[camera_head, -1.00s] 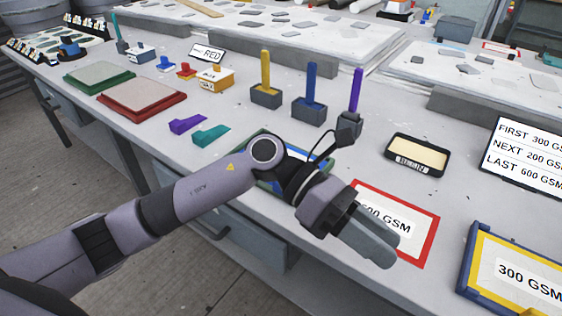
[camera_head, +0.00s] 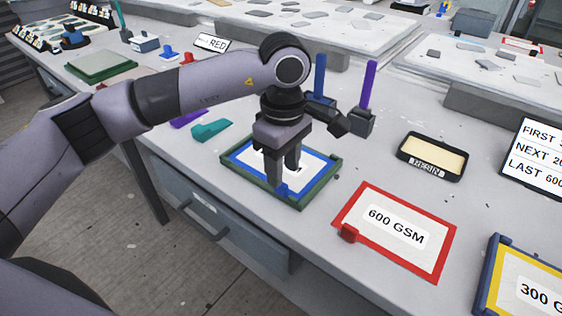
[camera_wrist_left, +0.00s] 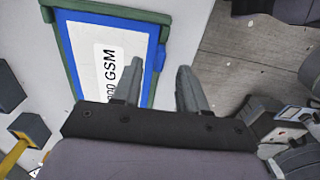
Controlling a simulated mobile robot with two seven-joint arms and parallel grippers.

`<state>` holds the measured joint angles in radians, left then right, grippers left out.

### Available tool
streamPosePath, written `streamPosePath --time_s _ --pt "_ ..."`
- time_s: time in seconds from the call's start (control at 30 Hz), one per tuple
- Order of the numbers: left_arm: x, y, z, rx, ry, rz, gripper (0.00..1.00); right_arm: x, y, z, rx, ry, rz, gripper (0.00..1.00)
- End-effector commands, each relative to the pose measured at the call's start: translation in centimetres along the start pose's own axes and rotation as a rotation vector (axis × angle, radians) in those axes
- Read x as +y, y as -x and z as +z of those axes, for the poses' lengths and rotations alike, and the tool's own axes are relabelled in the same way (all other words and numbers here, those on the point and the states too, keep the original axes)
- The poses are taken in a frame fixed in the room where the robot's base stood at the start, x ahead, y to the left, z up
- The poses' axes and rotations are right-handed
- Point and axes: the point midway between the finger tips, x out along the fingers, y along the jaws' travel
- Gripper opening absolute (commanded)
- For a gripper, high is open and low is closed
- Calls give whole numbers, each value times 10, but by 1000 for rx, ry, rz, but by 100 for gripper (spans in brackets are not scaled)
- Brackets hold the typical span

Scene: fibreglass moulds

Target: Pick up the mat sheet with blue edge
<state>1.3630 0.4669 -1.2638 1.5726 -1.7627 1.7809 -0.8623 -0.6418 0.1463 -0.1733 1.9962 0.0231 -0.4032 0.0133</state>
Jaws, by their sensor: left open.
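The mat sheet with blue edge (camera_head: 240,157) lies in a green-rimmed tray (camera_head: 318,187) near the table's front edge. In the left wrist view the sheet (camera_wrist_left: 88,42) is white with a blue border and a label whose visible part reads "00 GSM". A blue tab (camera_wrist_left: 161,57) sticks out from its edge. My left gripper (camera_head: 283,181) points down over the sheet's front part, open and empty. In the left wrist view its fingers (camera_wrist_left: 157,76) lie to either side of the tab's line; I cannot tell the height gap. My right gripper is not in view.
A red-edged sheet marked 600 GSM (camera_head: 370,205) lies to the right, then a yellow-edged 300 GSM sheet (camera_head: 510,288). Behind are a resin tray (camera_head: 430,147) and an upright purple-handled tool (camera_head: 369,85). A teal piece (camera_head: 212,129) lies to the left.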

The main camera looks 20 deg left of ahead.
Motion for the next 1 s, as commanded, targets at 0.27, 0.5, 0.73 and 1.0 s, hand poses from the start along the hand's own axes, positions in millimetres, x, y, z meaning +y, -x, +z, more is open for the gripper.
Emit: streamPosePath --time_s 0.27,0.5,0.73,1.0 --pt "-1 -33 4 -2 0 -1 43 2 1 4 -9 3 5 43" --pt "-1 -34 4 -2 0 -1 39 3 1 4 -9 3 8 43" --pt "-1 -34 4 -3 0 -1 0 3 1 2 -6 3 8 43" --pt "-1 -33 4 -3 0 0 0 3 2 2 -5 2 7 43"
